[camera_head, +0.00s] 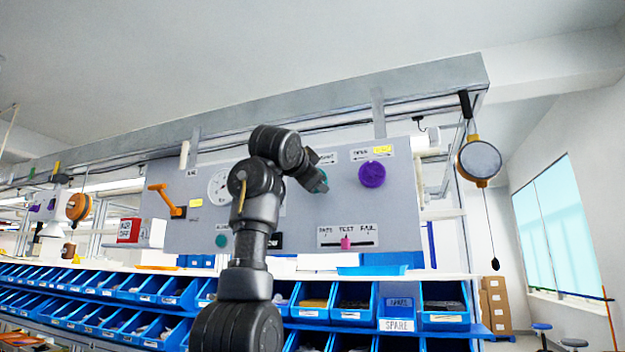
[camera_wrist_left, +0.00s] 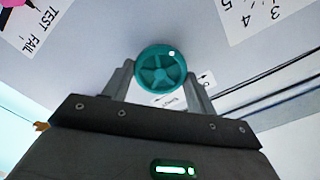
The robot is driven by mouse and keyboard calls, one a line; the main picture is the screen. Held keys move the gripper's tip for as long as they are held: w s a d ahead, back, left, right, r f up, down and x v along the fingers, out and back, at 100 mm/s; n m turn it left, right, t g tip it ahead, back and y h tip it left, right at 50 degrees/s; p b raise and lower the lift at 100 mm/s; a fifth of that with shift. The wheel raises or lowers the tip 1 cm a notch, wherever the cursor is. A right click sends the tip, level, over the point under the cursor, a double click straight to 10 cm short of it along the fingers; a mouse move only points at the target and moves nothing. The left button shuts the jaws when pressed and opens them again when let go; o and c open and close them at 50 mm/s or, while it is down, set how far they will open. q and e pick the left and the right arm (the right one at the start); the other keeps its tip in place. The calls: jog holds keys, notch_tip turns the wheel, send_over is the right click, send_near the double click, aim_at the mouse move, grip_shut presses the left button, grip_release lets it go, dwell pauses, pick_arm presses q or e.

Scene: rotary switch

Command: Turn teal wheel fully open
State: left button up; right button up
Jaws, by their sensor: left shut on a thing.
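The teal wheel (camera_head: 319,182) is on the grey panel (camera_head: 280,220), mostly hidden behind my arm in the head view. In the left wrist view the teal wheel (camera_wrist_left: 160,70) faces the camera, with spokes and a small white mark near its upper right rim. My left gripper (camera_wrist_left: 160,78) has one finger on each side of the wheel and is shut on it. In the head view my left gripper (camera_head: 311,172) is at the panel, its fingers partly hidden by the wrist. My right gripper is not in view.
The panel also carries a purple knob (camera_head: 372,174), a pink slider (camera_head: 345,243), an orange lever (camera_head: 166,199), a white gauge (camera_head: 219,186) and a teal button (camera_head: 221,241). Blue bins (camera_head: 354,301) line the shelf below. A round hanging reel (camera_head: 479,160) is at the right.

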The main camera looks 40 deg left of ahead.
pick_arm(q)
jog(key=n, duration=1.1)
jog(key=shift+a, duration=0.1)
jog(key=shift+n, duration=0.5)
jog(key=o, duration=1)
jog(key=b+v, duration=0.4)
jog(key=v, duration=0.7)
jog(key=shift+b, duration=0.3)
jog(key=shift+w, duration=0.1)
